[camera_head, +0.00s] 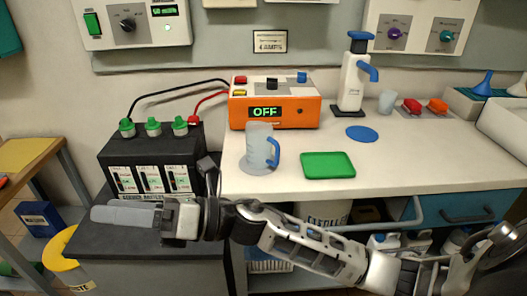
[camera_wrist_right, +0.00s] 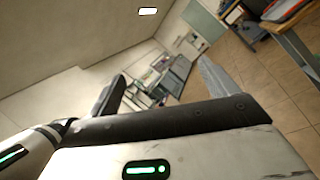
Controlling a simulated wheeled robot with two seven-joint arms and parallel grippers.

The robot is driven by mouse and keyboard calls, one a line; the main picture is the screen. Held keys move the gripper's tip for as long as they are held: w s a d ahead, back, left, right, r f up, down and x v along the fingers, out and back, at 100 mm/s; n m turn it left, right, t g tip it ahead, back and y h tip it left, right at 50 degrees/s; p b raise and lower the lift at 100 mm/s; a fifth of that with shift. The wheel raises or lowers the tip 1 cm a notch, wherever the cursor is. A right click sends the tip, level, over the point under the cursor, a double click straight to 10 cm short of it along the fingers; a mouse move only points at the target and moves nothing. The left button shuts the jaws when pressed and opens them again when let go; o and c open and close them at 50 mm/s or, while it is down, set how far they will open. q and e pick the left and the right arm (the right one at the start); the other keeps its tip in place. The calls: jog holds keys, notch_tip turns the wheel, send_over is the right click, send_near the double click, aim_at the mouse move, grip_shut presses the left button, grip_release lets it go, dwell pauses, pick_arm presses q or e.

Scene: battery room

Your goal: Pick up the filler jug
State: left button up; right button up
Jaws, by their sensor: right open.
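The filler jug (camera_head: 258,145) is a translucent grey jug with a blue handle on its right side. It stands upright on a grey round disc near the left front of the white counter. My right gripper (camera_head: 150,193) is open and empty, left of and below the jug, in front of the black battery. It is apart from the jug. In the right wrist view its two spread fingers (camera_wrist_right: 160,88) have nothing between them, and the jug cannot be made out there. My left gripper does not show.
The black battery (camera_head: 150,158) with green caps stands left of the counter (camera_head: 400,160). An orange charger (camera_head: 290,112) reading OFF is behind the jug. A green tray (camera_head: 328,165) lies right of it, with a blue disc (camera_head: 362,133) and white dispenser (camera_head: 352,80) farther back.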

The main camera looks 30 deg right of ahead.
jog(key=n+g+h, duration=0.1)
jog(key=n+g, duration=0.5)
jog(key=n, duration=0.4)
notch_tip(320, 180, up, 6)
jog(key=n+t+h+b, duration=0.2)
jog(key=n+h, duration=1.5)
jog(key=h, duration=0.3)
send_over(258, 140)
jog(key=s, duration=0.2)
jog(key=x, duration=0.9)
jog(key=shift+d+p, duration=0.3)
jog(key=shift+d+x, duration=0.15)
jog(key=shift+x, duration=1.25)
jog(key=shift+d+x, duration=0.1)
jog(key=shift+x, duration=1.25)
jog(key=c, duration=1.1)
